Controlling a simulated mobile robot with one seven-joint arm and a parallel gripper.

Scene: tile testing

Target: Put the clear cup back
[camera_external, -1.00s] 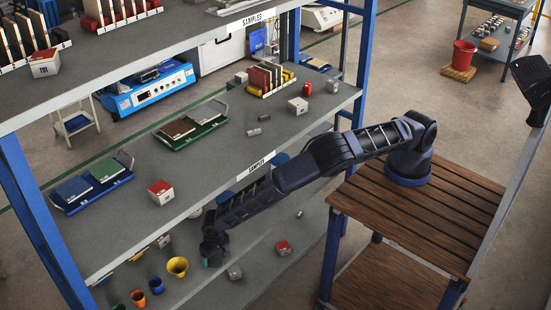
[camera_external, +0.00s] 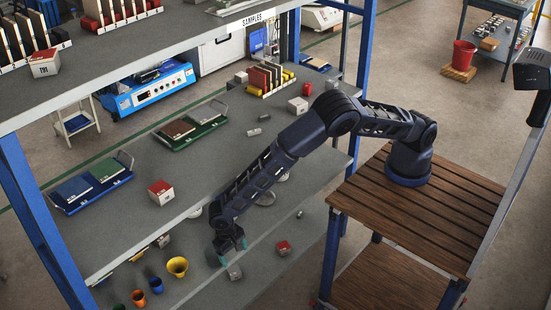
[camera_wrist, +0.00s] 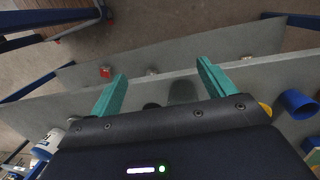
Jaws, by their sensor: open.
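My gripper (camera_external: 231,254) hangs over the lower shelf, to the right of a yellow cup (camera_external: 177,267). In the wrist view its two teal fingers are wide apart, with nothing gripped between them (camera_wrist: 160,82). A dim grey, see-through shape (camera_wrist: 183,92) shows on the shelf beyond the fingers; it may be the clear cup, but I cannot be sure. In the external view I cannot clearly make out a clear cup. A blue cup (camera_external: 156,285), an orange cup (camera_external: 139,299) and a partly cut-off green cup (camera_external: 118,307) stand in a row with the yellow one.
The middle shelf's front edge (camera_external: 190,210) lies above and behind my gripper. A small grey block (camera_external: 235,272) is close to the fingers, and a red-topped box (camera_external: 284,248) lies to the right. The blue cup also shows at the wrist view's right (camera_wrist: 298,104).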

